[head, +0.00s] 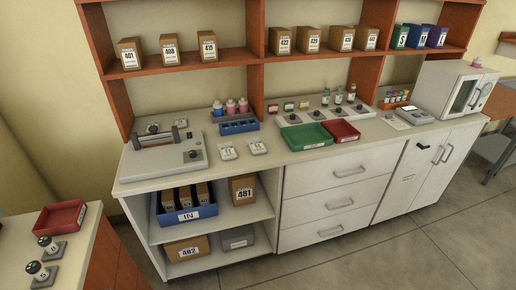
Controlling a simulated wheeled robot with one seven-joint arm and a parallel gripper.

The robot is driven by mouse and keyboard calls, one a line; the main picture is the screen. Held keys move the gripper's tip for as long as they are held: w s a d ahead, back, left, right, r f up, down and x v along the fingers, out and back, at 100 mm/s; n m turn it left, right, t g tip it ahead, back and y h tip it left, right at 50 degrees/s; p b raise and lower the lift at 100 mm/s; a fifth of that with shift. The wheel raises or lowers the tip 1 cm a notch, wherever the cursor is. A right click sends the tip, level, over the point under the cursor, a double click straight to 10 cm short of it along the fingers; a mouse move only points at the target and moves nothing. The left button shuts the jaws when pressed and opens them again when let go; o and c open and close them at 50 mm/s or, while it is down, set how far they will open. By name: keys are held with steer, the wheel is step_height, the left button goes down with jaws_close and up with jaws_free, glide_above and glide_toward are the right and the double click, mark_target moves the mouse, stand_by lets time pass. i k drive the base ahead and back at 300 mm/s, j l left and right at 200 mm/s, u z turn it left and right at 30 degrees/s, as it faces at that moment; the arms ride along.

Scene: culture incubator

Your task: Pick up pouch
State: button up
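Two small flat white packets with dark print lie side by side on the counter, and they look like pouches. The left pouch (228,152) is right of the grey balance-like device. The right pouch (257,147) is just beside it, in front of the blue rack. I cannot tell which of them is the one named. My gripper is not in view.
The counter (250,172) has a free strip along its front. A grey device (165,158), blue rack (239,127), green tray (306,137), red tray (341,131) and white incubator (453,90) stand on it. Shelves with boxes rise behind. The floor (420,255) in front is clear.

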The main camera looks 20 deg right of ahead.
mark_target(227, 150)
steer(key=i+u, duration=0.2)
steer(key=i, duration=0.6)
steer(key=i+l+u, duration=0.2)
steer(key=i, duration=0.55)
steer(key=j, duration=0.1)
